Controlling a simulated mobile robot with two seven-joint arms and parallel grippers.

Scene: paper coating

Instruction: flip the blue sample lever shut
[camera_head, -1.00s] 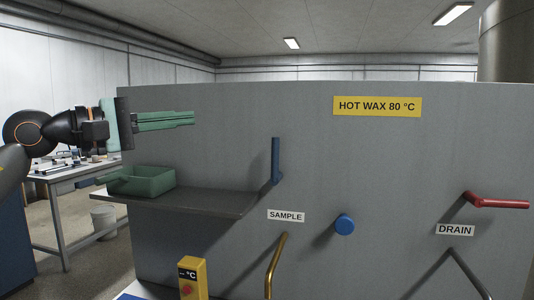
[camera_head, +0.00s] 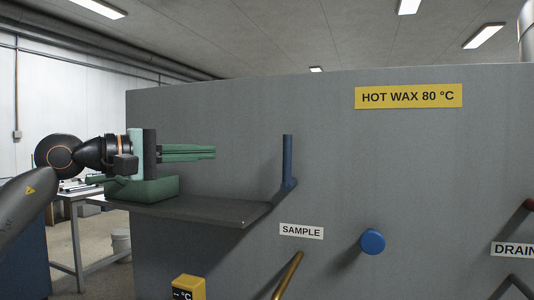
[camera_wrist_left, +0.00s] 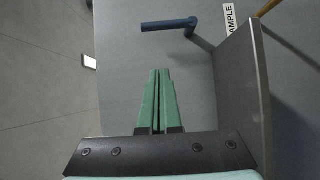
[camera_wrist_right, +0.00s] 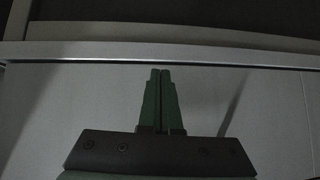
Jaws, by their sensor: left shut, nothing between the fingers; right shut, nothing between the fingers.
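The blue sample lever (camera_head: 288,162) stands upright on the grey tank wall, above the SAMPLE label (camera_head: 301,231). It also shows in the left wrist view (camera_wrist_left: 168,25), beyond the fingertips. My left gripper (camera_head: 214,153) is shut and empty, to the left of the lever and apart from it, with its fingers pointing right toward it. It shows also in the left wrist view (camera_wrist_left: 160,72). My right gripper (camera_wrist_right: 160,72) is shut and empty in the right wrist view, in front of a plain grey surface. It is not in the head view.
A dark shelf (camera_head: 225,212) juts from the wall below my left gripper, with a green tray (camera_head: 150,190) on it. A round blue knob (camera_head: 373,241), a brass spout (camera_head: 287,275) and the DRAIN label (camera_head: 514,250) are lower right. A yellow thermometer box (camera_head: 188,287) stands below.

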